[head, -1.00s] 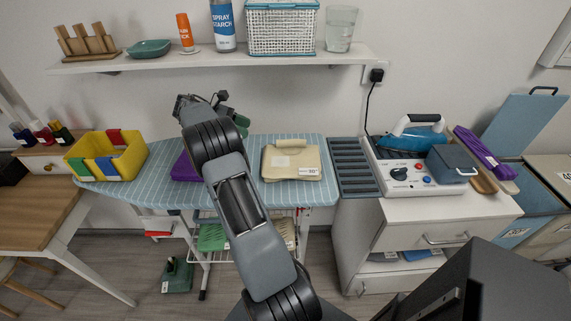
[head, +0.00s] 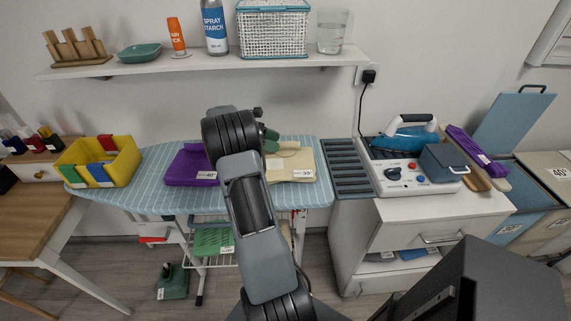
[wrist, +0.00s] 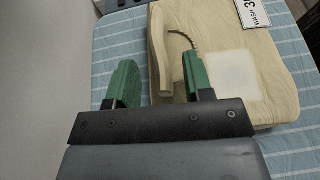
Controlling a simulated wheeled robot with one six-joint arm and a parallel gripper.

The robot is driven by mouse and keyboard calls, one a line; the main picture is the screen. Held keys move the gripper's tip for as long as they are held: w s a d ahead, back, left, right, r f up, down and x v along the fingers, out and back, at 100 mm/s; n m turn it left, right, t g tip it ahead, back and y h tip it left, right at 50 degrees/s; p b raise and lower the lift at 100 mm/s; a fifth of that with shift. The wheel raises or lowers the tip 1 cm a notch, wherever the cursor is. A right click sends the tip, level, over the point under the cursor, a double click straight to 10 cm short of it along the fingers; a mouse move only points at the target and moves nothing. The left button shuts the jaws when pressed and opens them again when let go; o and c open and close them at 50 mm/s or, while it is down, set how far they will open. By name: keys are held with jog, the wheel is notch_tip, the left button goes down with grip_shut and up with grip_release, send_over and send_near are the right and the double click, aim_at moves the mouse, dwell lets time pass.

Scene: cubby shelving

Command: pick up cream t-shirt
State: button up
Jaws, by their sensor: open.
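The cream t-shirt (head: 290,165) lies folded on the striped ironing board (head: 150,170), with a white label at its front edge. It also shows in the wrist view (wrist: 265,75), with a pale patch and a raised folded edge. My gripper (wrist: 157,85) is open, its two green fingers apart. In the wrist view the folded edge of the t-shirt shows between and beyond the fingers. I cannot tell whether a finger touches the cloth. In the head view my arm hides part of the t-shirt and most of the gripper (head: 269,138).
A folded purple garment (head: 188,166) lies left of my arm on the board. A yellow bin (head: 100,162) stands at the board's left end. A grey slotted rack (head: 352,166) and an iron (head: 408,135) are to the right. A shelf (head: 190,62) runs above.

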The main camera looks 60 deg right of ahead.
jog(key=shift+x, duration=0.8)
grip_shut()
